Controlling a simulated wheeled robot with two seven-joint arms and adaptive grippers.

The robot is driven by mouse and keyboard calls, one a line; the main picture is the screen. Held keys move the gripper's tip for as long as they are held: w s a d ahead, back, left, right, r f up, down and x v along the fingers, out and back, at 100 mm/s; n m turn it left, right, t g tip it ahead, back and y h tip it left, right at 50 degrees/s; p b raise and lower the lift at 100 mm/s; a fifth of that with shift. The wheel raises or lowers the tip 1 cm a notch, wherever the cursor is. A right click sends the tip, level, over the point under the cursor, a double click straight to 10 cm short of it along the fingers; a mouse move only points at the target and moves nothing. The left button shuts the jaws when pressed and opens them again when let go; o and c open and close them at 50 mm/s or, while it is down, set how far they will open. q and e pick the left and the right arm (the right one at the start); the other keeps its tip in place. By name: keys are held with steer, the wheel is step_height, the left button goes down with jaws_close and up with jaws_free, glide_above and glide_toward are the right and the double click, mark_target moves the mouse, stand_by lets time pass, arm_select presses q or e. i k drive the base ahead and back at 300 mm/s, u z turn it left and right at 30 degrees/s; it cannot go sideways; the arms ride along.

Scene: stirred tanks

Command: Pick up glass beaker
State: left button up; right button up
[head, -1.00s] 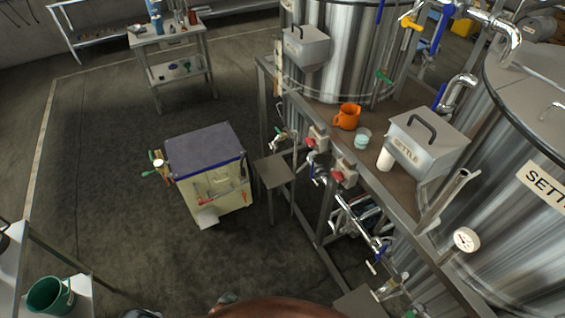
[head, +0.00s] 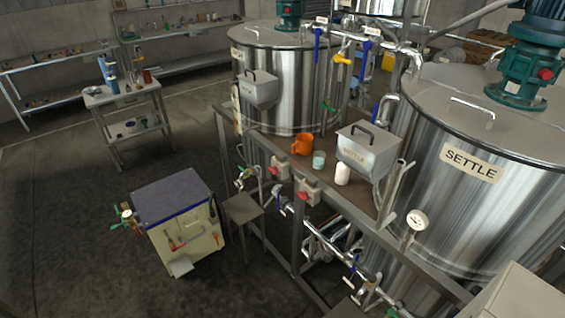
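A small glass beaker (head: 319,160) with pale bluish contents stands upright on the brown platform (head: 272,135) in front of the tanks. It sits between an orange jug (head: 303,144) on its left and a white bottle (head: 342,174) on its right, close to the platform's front edge. Neither of my grippers is in view, and nothing touches the beaker.
A grey metal box (head: 368,152) stands right behind the bottle. Large steel tanks (head: 480,215) rise behind the platform. A cream cabinet (head: 188,240) and a small stool (head: 241,208) stand on the floor at left, with open floor around.

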mark_target(319, 161)
steer(key=u, duration=1.25)
steer(key=i, duration=1.4)
steer(key=z, duration=1.5)
